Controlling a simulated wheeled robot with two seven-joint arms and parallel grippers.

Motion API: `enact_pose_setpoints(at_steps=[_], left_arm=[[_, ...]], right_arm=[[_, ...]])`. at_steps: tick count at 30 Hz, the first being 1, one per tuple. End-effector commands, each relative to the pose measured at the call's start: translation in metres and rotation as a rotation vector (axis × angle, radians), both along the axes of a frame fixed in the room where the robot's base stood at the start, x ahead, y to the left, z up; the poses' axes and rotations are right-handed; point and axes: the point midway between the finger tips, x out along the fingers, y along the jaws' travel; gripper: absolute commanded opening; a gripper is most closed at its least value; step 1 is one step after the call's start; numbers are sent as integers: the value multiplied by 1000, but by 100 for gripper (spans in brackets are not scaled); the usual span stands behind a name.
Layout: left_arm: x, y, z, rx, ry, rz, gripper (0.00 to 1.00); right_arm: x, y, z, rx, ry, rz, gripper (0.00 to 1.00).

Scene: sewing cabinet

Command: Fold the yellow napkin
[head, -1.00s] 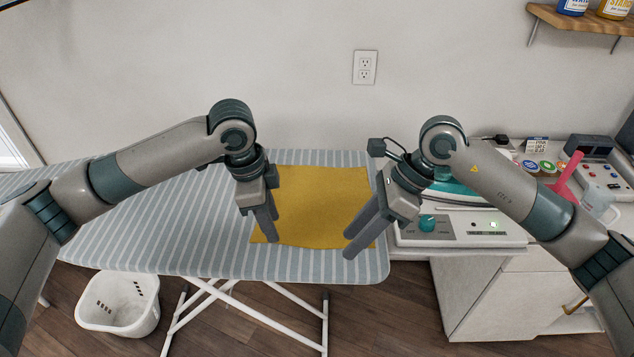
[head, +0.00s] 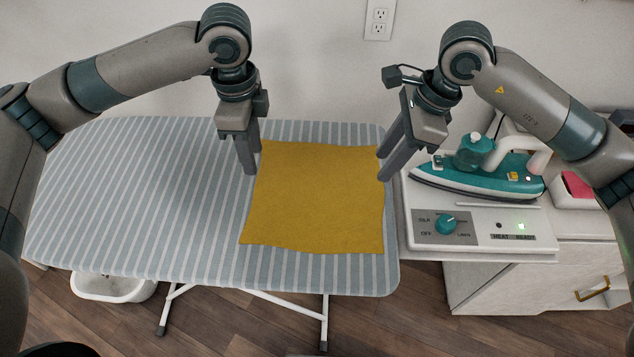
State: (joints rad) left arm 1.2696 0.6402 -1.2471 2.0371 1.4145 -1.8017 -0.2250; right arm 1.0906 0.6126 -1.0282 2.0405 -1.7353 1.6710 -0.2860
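The yellow napkin (head: 315,205) lies spread out and unfolded on the striped ironing board (head: 140,200), near its right end. Its near edge is slightly wavy. My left gripper (head: 252,163) points down at the napkin's far left corner, its fingers apart one behind the other. My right gripper (head: 382,168) is at the far right corner, its fingers apart with a visible gap. Both look empty. Whether the fingertips touch the cloth or board I cannot tell.
A teal iron (head: 480,178) rests on a white station with a knob (head: 446,224), right of the board and close to my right gripper. A white basket (head: 115,287) is on the floor under the board. The board's left half is clear.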

Motion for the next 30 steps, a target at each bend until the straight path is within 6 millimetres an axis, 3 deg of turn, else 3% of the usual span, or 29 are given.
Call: enact_pose_setpoints(at_steps=[11, 30], left_arm=[[0, 0, -8, 0, 2, 1, 36], [0, 0, -76, 0, 2, 1, 36]], right_arm=[[0, 0, -8, 2, 1, -1, 36], [0, 0, -76, 1, 1, -1, 36]])
